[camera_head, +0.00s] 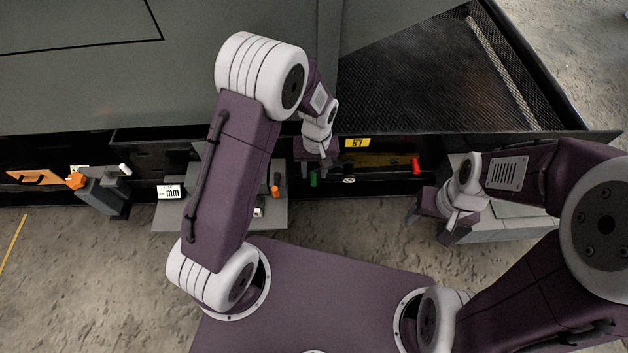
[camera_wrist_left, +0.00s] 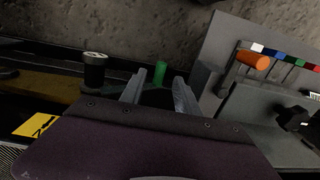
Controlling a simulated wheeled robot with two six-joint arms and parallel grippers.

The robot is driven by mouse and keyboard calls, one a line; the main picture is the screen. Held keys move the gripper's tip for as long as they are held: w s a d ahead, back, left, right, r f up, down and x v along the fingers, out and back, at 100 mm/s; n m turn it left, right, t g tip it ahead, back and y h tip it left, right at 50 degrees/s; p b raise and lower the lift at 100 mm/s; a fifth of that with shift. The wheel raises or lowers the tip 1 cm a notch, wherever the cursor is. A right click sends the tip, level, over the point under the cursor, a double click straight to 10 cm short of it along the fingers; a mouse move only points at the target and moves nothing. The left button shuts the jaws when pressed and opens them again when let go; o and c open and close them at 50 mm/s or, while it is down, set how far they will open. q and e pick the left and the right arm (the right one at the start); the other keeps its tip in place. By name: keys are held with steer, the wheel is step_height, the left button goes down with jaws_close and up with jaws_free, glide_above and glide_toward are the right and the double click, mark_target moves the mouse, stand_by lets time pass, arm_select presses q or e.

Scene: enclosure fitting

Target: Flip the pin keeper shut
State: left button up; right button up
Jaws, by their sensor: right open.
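I cannot tell for certain which part is the pin keeper. A green peg-like part (camera_head: 313,180) stands at the enclosure's lower edge, just below my left gripper (camera_head: 317,170). In the left wrist view the green part (camera_wrist_left: 160,72) shows between and beyond the tips of the left gripper (camera_wrist_left: 160,80), whose fingers are apart with nothing seen between them; contact cannot be told. A black cylinder with a pale top (camera_wrist_left: 95,70) stands to the left of it. A red handle (camera_head: 416,166) is farther right along the edge. My right gripper (camera_head: 432,225) is open and empty near a grey box.
A yellow label (camera_head: 357,142) is on the edge. A grey stand with an orange knob (camera_head: 275,190) is left of the left gripper, and a white gauge (camera_head: 170,191) farther left. A grey box (camera_head: 510,225) is at right. Bare floor (camera_head: 90,270) lies at lower left.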

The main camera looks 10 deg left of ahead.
mark_target(314, 179)
arm_select(q)
step_height(314, 179, down, 4)
steer(key=shift+r+b, duration=0.2)
steer(key=shift+b, duration=0.55)
steer(key=shift+r, duration=0.1)
arm_select(e)
step_height(314, 179, down, 3)
steer(key=shift+r, duration=0.15)
arm_select(q)
steer(key=shift+c, duration=0.4)
jaws_close()
steer(key=r+y+p, duration=0.1)
steer(key=y+p, duration=0.1)
steer(key=p, duration=0.2)
steer(key=shift+r+g+p, duration=0.2)
steer(key=shift+g+p, duration=0.1)
steer(key=shift+p, duration=0.1)
steer(key=shift+d+r+g+y+p, duration=0.15)
steer(key=shift+g+y+p, duration=0.15)
steer(key=shift+y+p, duration=0.7)
steer(key=shift+r+y+p, duration=0.15)
steer(key=shift+y+p, duration=0.15)
steer(key=shift+y, duration=0.7)
arm_select(e)
step_height(314, 179, up, 7)
arm_select(q)
steer(key=shift+w+d+g, duration=0.1)
steer(key=shift+g, duration=0.2)
arm_select(e)
steer(key=shift+r, duration=0.15)
